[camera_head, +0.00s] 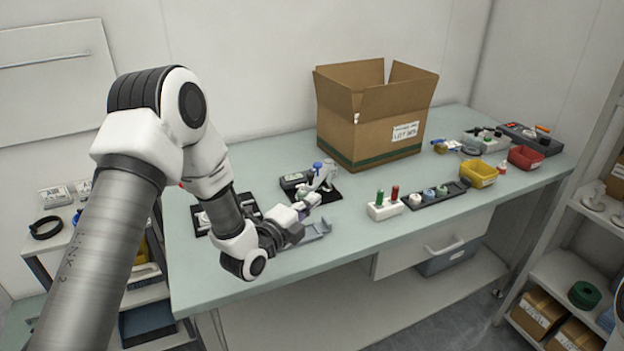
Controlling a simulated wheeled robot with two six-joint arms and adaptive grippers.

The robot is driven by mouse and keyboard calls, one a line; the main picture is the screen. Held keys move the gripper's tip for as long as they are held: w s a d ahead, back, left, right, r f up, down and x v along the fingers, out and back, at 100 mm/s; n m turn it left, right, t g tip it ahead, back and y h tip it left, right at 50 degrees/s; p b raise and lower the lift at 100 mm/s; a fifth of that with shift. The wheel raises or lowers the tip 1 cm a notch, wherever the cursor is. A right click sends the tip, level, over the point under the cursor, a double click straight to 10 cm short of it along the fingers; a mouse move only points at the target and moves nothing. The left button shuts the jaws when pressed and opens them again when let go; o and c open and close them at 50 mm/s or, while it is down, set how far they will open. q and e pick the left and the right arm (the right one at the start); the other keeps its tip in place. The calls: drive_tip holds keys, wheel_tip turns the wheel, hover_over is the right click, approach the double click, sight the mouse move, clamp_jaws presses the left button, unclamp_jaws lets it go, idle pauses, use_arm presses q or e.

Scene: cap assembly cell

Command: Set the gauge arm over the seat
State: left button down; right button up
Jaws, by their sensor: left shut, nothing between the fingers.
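A small gauge stand (323,176) with a pale grey body and a blue tip stands on a black base plate (331,194) on the bench. Its arm and seat are too small and partly covered to tell apart. My left gripper (307,204) is shut and empty, just in front of the stand on its near left side. I cannot tell whether its fingertips touch the stand. My left wrist hides part of the bench there. My right gripper is out of view.
An open cardboard box (368,125) stands behind. To the right are a white block (385,210) with green and red pegs, a dark strip of caps, and yellow (477,174) and red (525,158) bins.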

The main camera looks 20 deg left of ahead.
sight(312, 178)
use_arm(q)
drive_tip(key=w+a+p, duration=0.2)
drive_tip(key=w, duration=0.4)
drive_tip(key=shift+w+a, duration=0.35)
drive_tip(key=shift+d, duration=0.15)
drive_tip(key=shift+a, duration=0.95)
drive_tip(key=w+a+b, duration=0.2)
drive_tip(key=w+a, duration=0.1)
drive_tip(key=a, duration=0.6)
drive_tip(key=shift+a+b, duration=0.3)
